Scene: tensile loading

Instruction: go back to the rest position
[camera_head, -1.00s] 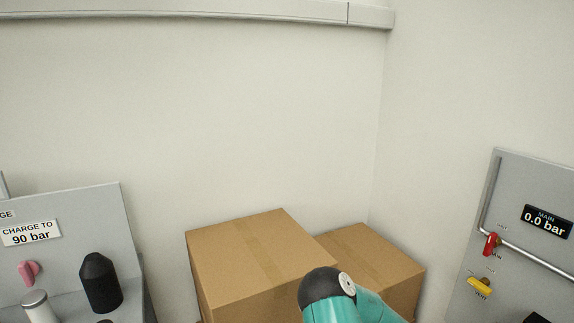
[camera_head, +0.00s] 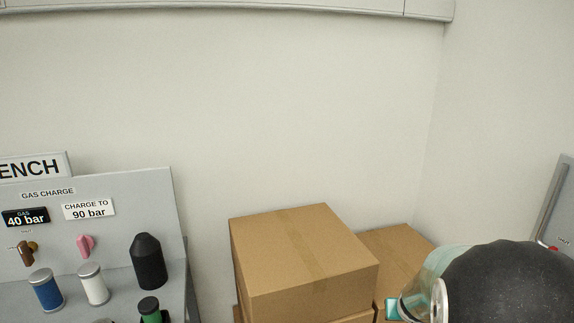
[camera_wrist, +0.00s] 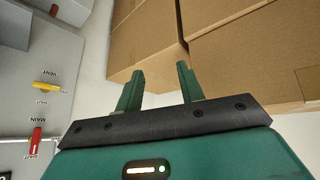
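My gripper (camera_wrist: 157,82) shows in the wrist view with its two green fingers apart and nothing between them. Cardboard boxes (camera_wrist: 240,55) lie beyond the fingertips, and the picture shows no clear contact with them. In the head view my arm, with a dark rounded joint and teal parts, fills the lower right corner in front of the boxes. The gripper itself cannot be made out in the head view.
Stacked boxes (camera_head: 305,255) stand against the wall. A gas-charge bench (camera_head: 130,190) with several cylinders is at left. A grey panel (camera_head: 556,205) is at the right edge; its yellow lever (camera_wrist: 46,87) and red lever (camera_wrist: 36,141) show in the wrist view.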

